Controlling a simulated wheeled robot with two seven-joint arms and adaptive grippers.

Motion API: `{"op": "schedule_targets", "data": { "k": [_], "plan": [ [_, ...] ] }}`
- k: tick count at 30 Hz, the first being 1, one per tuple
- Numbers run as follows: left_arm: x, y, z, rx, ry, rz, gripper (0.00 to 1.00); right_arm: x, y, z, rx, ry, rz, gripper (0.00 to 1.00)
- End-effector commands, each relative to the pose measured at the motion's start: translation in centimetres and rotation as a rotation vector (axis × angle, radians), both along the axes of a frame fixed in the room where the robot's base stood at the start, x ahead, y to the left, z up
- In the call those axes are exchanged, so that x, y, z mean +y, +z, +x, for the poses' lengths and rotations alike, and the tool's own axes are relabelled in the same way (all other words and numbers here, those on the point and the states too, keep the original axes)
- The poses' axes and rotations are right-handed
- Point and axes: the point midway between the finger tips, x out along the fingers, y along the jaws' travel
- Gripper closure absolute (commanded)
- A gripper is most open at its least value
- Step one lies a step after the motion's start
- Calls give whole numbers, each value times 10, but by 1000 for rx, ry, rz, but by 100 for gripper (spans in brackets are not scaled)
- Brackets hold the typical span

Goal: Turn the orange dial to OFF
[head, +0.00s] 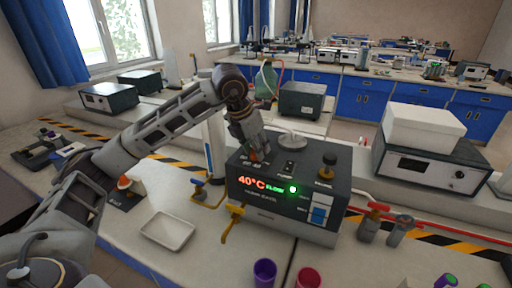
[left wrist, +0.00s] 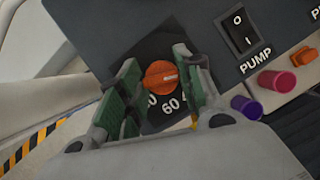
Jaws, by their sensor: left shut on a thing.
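The orange dial (left wrist: 160,74) is on the top panel of a dark bath unit (head: 318,233). In the left wrist view it sits between the green-padded fingers of my left gripper (left wrist: 162,88), which is shut on it. White numbers, including 60, show on the black plate beside it; no OFF mark is readable. In the head view my left gripper (head: 259,155) reaches down onto the panel's left part and mostly hides the dial. The unit's display reads 40°C, with a green light beside FLOW. My right gripper is not in view.
A PUMP rocker switch (left wrist: 238,32) is beside the dial. Yellow-handled taps (head: 234,218) are at the unit's left front. A purple cup (head: 264,272) stands in front, and a white tray (head: 167,230) lies left.

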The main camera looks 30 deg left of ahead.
Motion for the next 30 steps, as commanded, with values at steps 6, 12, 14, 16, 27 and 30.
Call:
{"op": "schedule_targets", "data": {
  "k": [6, 12, 14, 16, 27, 30],
  "plan": [
    [0, 1, 0, -2, 1, 0, 53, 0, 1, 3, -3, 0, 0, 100],
    [0, 0, 0, -1, 0, 0, 43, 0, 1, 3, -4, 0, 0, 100],
    [0, 0, 0, -1, 0, 0, 43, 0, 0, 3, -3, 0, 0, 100],
    [0, 0, 0, -1, 0, 0, 43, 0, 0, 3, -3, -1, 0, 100],
    [2, 13, -4, -2, 0, 0, 43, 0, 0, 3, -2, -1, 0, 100],
    [3, 24, -8, -4, 0, -1, 43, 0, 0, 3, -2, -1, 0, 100]
  ]
}}
